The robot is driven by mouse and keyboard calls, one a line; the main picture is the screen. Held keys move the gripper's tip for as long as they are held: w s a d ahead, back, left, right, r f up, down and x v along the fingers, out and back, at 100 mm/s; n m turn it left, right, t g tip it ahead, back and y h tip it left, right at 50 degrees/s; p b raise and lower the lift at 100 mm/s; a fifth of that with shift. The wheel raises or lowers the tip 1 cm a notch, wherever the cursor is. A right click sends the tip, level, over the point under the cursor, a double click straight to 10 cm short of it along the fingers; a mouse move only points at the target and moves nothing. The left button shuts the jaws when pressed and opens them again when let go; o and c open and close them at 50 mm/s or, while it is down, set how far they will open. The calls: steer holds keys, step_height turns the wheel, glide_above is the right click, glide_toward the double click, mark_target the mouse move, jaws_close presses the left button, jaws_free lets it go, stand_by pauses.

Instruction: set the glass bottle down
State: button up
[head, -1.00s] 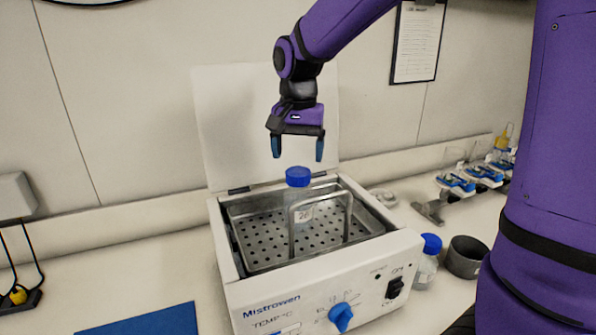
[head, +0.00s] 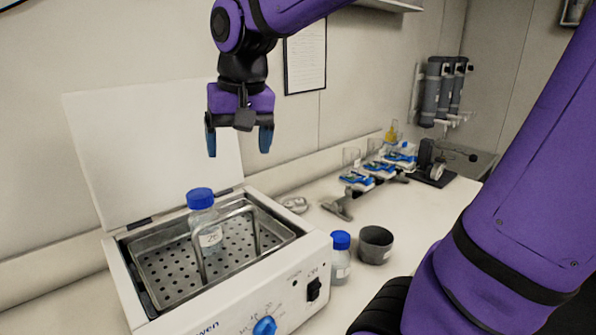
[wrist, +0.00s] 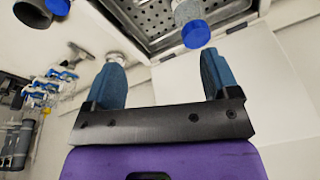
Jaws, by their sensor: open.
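A clear glass bottle with a blue cap (head: 201,199) and a small label stands upright inside the open water bath (head: 285,293), on its perforated metal floor beside a metal handle. My gripper (head: 239,142) is open and empty above and to the right of the bottle, apart from it. In the wrist view my gripper's fingers (wrist: 160,75) are spread with nothing between them. The bottle's blue cap (wrist: 196,34) shows beyond the right finger. A second blue-capped bottle (head: 340,258) stands on the bench just right of the bath.
The bath's raised white lid (head: 150,145) stands behind the bath. A dark grey cup (head: 375,245) is beside the second bottle. Clamps and glassware with blue parts (head: 372,172) line the bench by the wall. Bare bench (head: 420,215) lies to the right.

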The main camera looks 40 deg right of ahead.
steer(key=s+d+f+n+t, duration=0.2)
steer(key=s+d+n+t, duration=0.1)
steer(key=s, duration=0.9)
steer(key=shift+f+n, duration=0.2)
steer(key=shift+n, duration=0.1)
